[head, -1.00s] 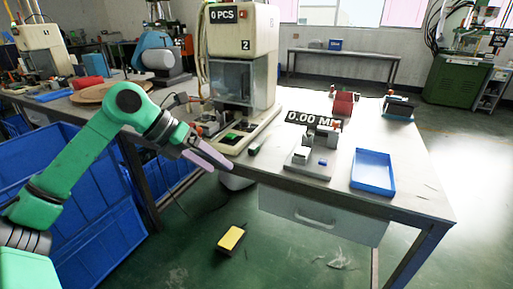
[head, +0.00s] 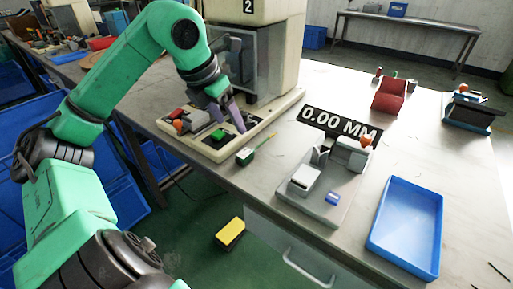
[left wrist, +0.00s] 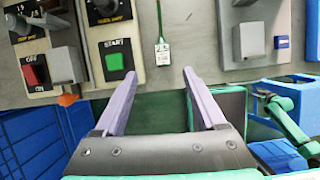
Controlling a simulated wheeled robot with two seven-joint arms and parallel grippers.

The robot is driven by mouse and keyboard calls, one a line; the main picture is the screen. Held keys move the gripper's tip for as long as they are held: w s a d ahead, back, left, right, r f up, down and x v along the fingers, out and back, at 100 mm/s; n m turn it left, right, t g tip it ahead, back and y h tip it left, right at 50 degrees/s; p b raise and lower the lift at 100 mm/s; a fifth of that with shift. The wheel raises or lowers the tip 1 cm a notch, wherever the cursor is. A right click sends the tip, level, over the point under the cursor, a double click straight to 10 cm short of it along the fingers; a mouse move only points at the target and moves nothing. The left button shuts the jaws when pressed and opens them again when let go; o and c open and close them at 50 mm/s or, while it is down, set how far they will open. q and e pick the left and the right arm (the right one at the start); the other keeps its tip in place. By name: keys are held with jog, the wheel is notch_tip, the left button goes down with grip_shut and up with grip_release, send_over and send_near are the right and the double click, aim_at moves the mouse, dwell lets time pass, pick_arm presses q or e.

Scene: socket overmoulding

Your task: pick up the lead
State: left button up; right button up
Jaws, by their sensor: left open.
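The lead (head: 247,155) is a thin green cable with a pale plug end, lying on the bench in front of the press. In the left wrist view the lead (left wrist: 162,48) lies on the grey bench top, ahead of the fingertips and between their lines. My left gripper (head: 227,117) is open and empty, over the press's control base, to the left of and above the lead. In the left wrist view my left gripper (left wrist: 160,72) shows two lilac fingers spread wide, with nothing between them. My right gripper is not seen.
The press base (head: 178,140) with its buttons stands beside the lead. A measuring fixture (head: 318,205) is to its right, and an empty blue tray (head: 408,222) further right. A red block (head: 388,96) is behind. The bench's front edge is close to the lead.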

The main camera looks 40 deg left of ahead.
pick_arm(q)
send_over(246, 152)
jog(key=s, duration=0.2)
jog(key=f, duration=0.7)
jog(key=shift+s+a, duration=0.2)
jog(key=shift+a, duration=0.05)
jog(key=x, duration=0.1)
jog(key=p+x, duration=0.1)
jog(key=x, duration=0.1)
jog(key=p+x, duration=0.1)
jog(key=shift+w+d+f, duration=0.2)
jog(key=shift+d+f, duration=0.05)
jog(key=shift+f, duration=0.1)
jog(key=shift+w+f, duration=0.1)
jog(key=shift+f, duration=0.1)
grip_shut()
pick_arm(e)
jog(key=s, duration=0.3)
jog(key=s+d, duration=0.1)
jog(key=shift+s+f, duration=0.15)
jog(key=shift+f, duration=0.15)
